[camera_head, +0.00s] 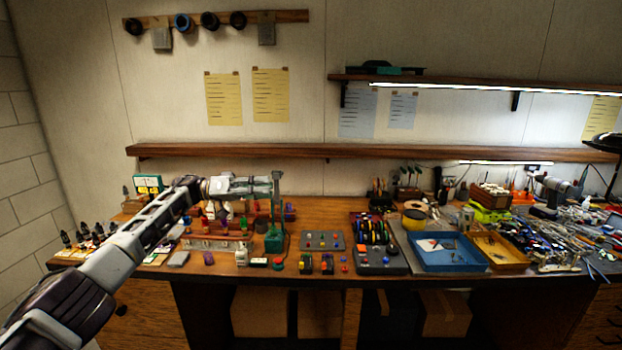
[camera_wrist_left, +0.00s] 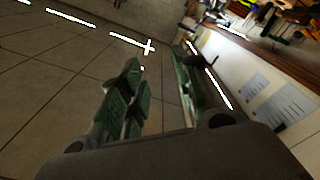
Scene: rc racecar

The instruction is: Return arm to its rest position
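My left arm comes in from the lower left in the head view and reaches over the workbench (camera_head: 330,208). Its left gripper (camera_head: 268,186) points right, above the left half of the bench and in front of the wall. In the left wrist view the two green-padded fingers of this gripper (camera_wrist_left: 160,92) stand apart with nothing between them. A green upright stand (camera_head: 274,240) on the bench overlaps the fingertips in the head view; I cannot tell whether they touch. My right gripper is in neither view.
Small coloured parts crowd the bench under my left arm. A grey tray (camera_head: 323,247), a blue tray (camera_head: 447,265) and a wooden tray (camera_head: 511,263) lie farther right. A long wooden shelf (camera_head: 330,151) runs along the wall behind. The space above the bench's middle is clear.

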